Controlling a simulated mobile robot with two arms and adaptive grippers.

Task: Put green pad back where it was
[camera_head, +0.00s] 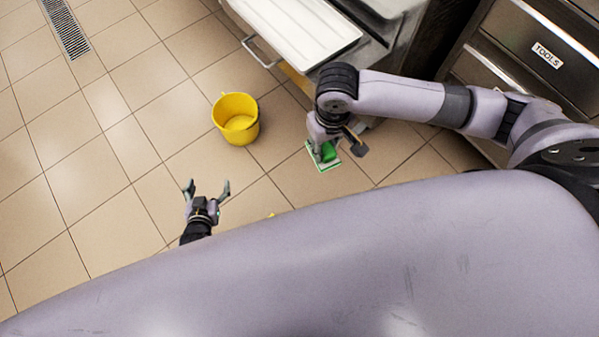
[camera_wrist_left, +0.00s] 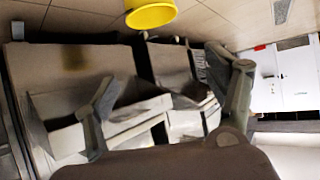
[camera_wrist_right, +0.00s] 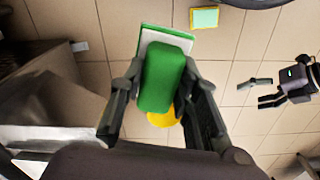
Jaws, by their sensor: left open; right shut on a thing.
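The green pad (camera_head: 323,158) is a green block on a flat piece with a white face and green edge. My right gripper (camera_head: 337,143) is shut on it above the tiled floor. In the right wrist view the green pad (camera_wrist_right: 162,78) sits between the two fingers of my right gripper (camera_wrist_right: 160,95), its flat piece pointing away. Its contact with the floor cannot be told. My left gripper (camera_head: 207,188) is open and empty over the floor, left of the pad. Its spread fingers also show in the left wrist view (camera_wrist_left: 172,85).
A yellow bucket (camera_head: 236,119) stands on the floor left of the pad. A pale green and yellow sponge-like piece (camera_wrist_right: 204,18) lies on the floor. A steel unit with a white tray (camera_head: 295,28) and a drawer cabinet labelled TOOLS (camera_head: 545,55) stand behind. Floor at left is clear.

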